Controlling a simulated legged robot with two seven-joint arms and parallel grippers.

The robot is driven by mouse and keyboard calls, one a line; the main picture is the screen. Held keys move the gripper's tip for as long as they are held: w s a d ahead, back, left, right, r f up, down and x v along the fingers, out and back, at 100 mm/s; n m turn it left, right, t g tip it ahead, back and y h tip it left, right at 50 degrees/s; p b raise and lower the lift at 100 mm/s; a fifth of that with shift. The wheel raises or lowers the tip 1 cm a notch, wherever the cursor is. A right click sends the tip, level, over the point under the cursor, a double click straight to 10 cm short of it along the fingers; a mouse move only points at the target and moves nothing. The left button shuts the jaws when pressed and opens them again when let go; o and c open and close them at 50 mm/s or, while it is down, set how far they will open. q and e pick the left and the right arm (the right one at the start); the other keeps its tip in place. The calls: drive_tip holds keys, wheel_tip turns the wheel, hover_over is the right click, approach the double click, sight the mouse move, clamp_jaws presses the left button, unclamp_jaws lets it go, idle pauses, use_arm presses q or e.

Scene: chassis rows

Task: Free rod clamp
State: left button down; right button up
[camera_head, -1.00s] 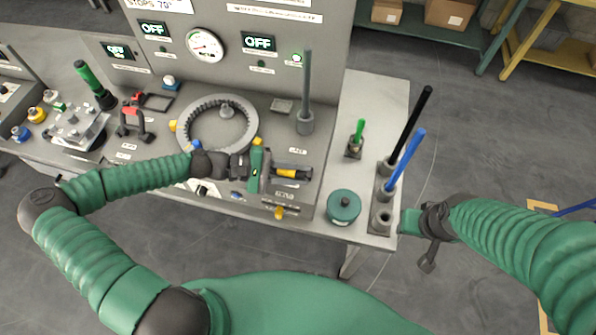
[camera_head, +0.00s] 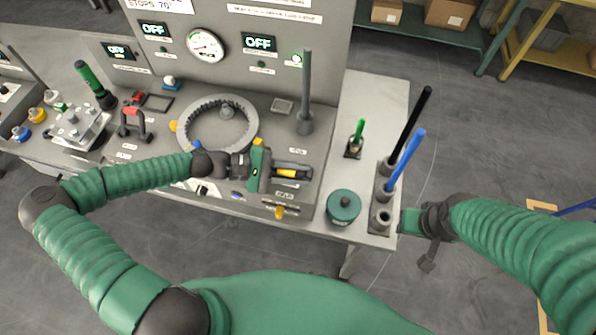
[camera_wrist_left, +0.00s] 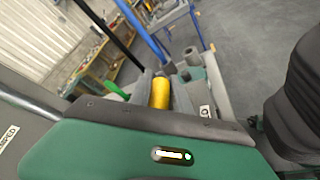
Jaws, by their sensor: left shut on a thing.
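A grey upright rod (camera_head: 307,80) stands in a dark grey socket (camera_head: 304,125) on the panel's bench; I cannot tell which part is its clamp. My left gripper (camera_head: 276,170) is at the bench's front, below and left of the rod base. The yellow part also shows in the left wrist view (camera_wrist_left: 160,92), just past the green gripper body; the grasp itself is partly hidden. My right gripper (camera_head: 431,250) hangs off the bench's right end, its fingers too small to read.
A ring gear (camera_head: 217,124) lies left of the rod. A green lidded pot (camera_head: 343,207) and holders with a black rod (camera_head: 411,125) and a blue rod (camera_head: 406,158) stand at the right. A small green lever (camera_head: 359,131) sits between. Open floor lies right of the bench.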

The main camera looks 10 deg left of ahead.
use_arm(q)
drive_tip(key=shift+w+r+p, duration=0.3)
drive_tip(key=shift+r+p, duration=0.1)
drive_tip(key=shift+p, duration=0.2)
drive_tip(key=w+n+p, duration=0.1)
drive_tip(key=p, duration=0.1)
drive_tip(key=r+n+g+p, duration=0.1)
drive_tip(key=p, duration=0.1)
drive_tip(key=shift+w+n+y, duration=0.3)
drive_tip(key=shift+w, duration=0.05)
drive_tip(key=shift+w+f+n+g+p, duration=0.1)
drive_tip(key=shift+w+n+g+p, duration=0.7)
drive_tip(key=shift+n, duration=0.1)
drive_tip(key=shift+w+d+f+n+g, duration=0.1)
drive_tip(key=shift+w+f+n+g, duration=0.05)
drive_tip(key=shift+w+n+g, duration=0.4)
drive_tip(key=shift+w+f+n+g, duration=0.25)
drive_tip(key=shift+w+n+g, duration=0.15)
drive_tip(key=shift+n, duration=0.25)
drive_tip(key=shift+w+f+n+g+b, duration=0.3)
drive_tip(key=shift+w+n+g+b, duration=0.15)
drive_tip(key=shift+n+b, duration=0.25)
drive_tip(key=shift+w+f+n+g+b, duration=0.25)
drive_tip(key=shift+w+n+g+b, duration=0.15)
drive_tip(key=shift+n+b, duration=0.25)
